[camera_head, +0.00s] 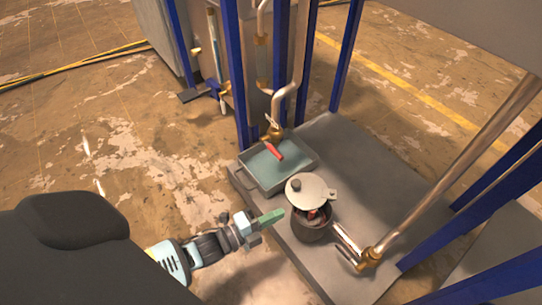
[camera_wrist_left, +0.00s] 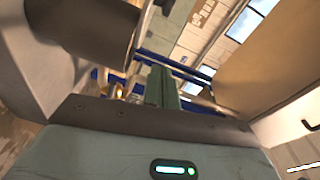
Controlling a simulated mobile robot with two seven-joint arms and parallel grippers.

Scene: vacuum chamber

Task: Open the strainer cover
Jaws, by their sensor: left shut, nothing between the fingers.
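The strainer (camera_head: 308,229) is a dark round pot on the grey platform. Its pale metal cover (camera_head: 309,188) has a round knob and sits tilted over the far side of the rim. The near part of the opening is uncovered, with something dark and reddish inside. My left gripper (camera_head: 274,217) has green fingers that are shut and empty, just left of the strainer and apart from it in the head view. In the left wrist view the shut fingers (camera_wrist_left: 162,88) point up the picture; a large dark cylinder, probably the strainer, fills the upper left. My right gripper is not in view.
A metal tray (camera_head: 247,172) of bluish liquid stands behind the strainer, under a valve with a red handle (camera_head: 274,151). A pipe (camera_head: 447,176) with brass fittings runs up at right. Blue posts (camera_head: 237,75) frame the platform (camera_head: 375,170). Floor at left is clear.

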